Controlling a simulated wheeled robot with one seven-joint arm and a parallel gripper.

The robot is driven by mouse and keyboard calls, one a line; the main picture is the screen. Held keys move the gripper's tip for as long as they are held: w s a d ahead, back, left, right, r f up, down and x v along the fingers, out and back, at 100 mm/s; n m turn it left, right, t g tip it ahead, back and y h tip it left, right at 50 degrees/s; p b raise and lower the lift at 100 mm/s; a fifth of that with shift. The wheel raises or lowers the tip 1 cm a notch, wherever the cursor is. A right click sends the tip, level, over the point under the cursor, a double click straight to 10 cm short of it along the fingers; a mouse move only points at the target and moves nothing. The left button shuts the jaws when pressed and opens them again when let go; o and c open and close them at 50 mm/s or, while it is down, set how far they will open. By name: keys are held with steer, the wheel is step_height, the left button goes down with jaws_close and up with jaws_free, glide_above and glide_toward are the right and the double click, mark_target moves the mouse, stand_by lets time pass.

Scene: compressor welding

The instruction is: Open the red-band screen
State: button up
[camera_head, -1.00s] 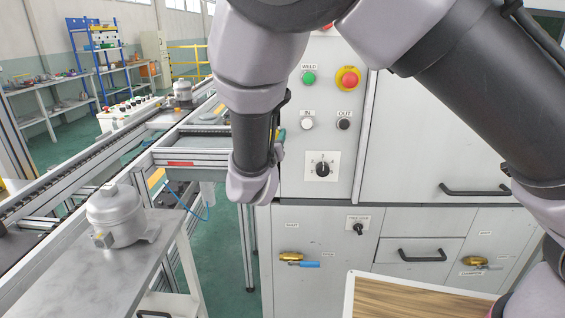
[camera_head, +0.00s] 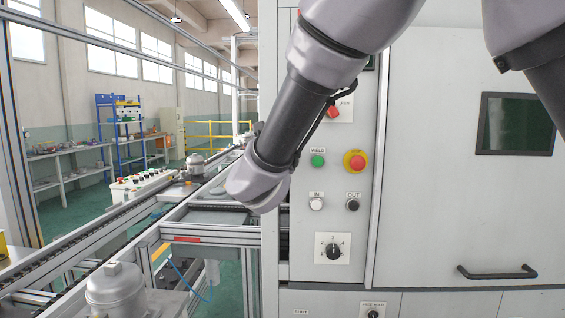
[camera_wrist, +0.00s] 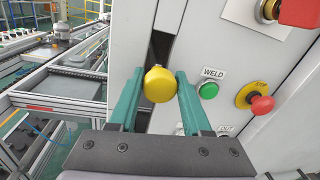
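My gripper (camera_wrist: 160,75) has two teal fingers, spread apart on either side of a round yellow knob (camera_wrist: 160,85). Narrow gaps seem to show beside the knob, so I see no clear grip on it. The knob is in front of a dark vertical slot (camera_wrist: 158,48) in the side of the grey cabinet, next to the control panel. In the head view my arm hides the gripper and knob. No screen with a red band can be clearly made out. A red strip (camera_head: 187,240) shows on the conveyor frame.
The control panel (camera_head: 300,235) carries a green WELD button (camera_head: 318,160), a red stop button (camera_head: 355,161) and a rotary switch (camera_head: 333,251), close to my gripper's right. A cabinet door has a dark window (camera_head: 515,123) and handle (camera_head: 497,273). A conveyor (camera_head: 130,225) runs left.

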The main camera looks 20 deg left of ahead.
steer(key=o, duration=0.3)
steer(key=shift+s, duration=0.1)
steer(key=s+d, duration=0.1)
steer(key=s, duration=0.9)
steer(key=shift+s+d, duration=0.2)
steer(key=shift+s, duration=0.05)
